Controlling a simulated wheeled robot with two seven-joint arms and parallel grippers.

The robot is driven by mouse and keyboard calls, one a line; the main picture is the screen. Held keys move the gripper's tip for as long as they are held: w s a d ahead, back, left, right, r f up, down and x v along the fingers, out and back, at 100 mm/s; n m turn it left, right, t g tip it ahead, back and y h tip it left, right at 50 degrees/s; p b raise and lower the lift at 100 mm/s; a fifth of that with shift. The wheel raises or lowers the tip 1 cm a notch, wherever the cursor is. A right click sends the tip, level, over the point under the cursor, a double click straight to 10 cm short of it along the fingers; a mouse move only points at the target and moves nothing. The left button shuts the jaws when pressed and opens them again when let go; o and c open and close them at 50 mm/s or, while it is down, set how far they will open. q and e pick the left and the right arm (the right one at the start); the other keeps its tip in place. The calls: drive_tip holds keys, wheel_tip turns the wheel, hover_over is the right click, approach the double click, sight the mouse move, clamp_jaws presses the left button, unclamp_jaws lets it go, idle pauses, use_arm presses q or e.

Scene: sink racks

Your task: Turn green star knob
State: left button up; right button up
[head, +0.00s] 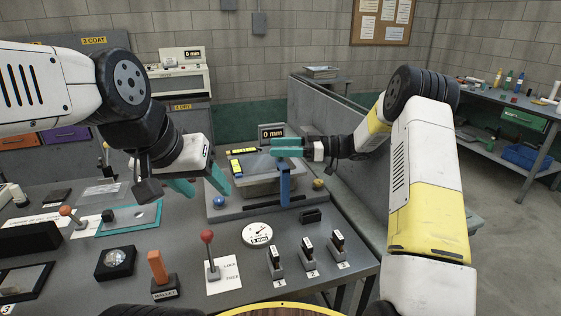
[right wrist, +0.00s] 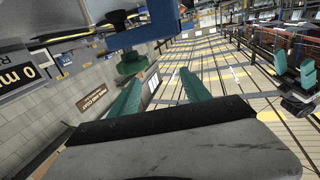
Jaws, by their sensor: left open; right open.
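A dark green knob (right wrist: 131,64) shows in the right wrist view, below a blue bracket (right wrist: 165,18). It sits near the tip of one teal finger of my right gripper (right wrist: 160,85); I cannot tell whether they touch. The fingers are apart with nothing visible between them. In the head view my right gripper (head: 274,147) is at the top of a blue post (head: 285,186) on the grey fixture, and I cannot make out the knob there. My left gripper (head: 211,191) is open and empty, left of the fixture; it also shows in the right wrist view (right wrist: 294,75).
A "0 mm" display (head: 271,132) stands behind the fixture (head: 255,209). A blue ball (head: 218,202) and a yellow ball (head: 318,183) are at its sides. A dial (head: 257,234), a red-topped lever (head: 208,240) and several small upright blocks stand in front. A grey partition (head: 338,116) rises behind right.

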drive_tip(key=s+r, duration=0.1)
drive_tip(key=s, duration=1.2)
drive_tip(key=shift+s+r, duration=0.15)
drive_tip(key=shift+s, duration=0.1)
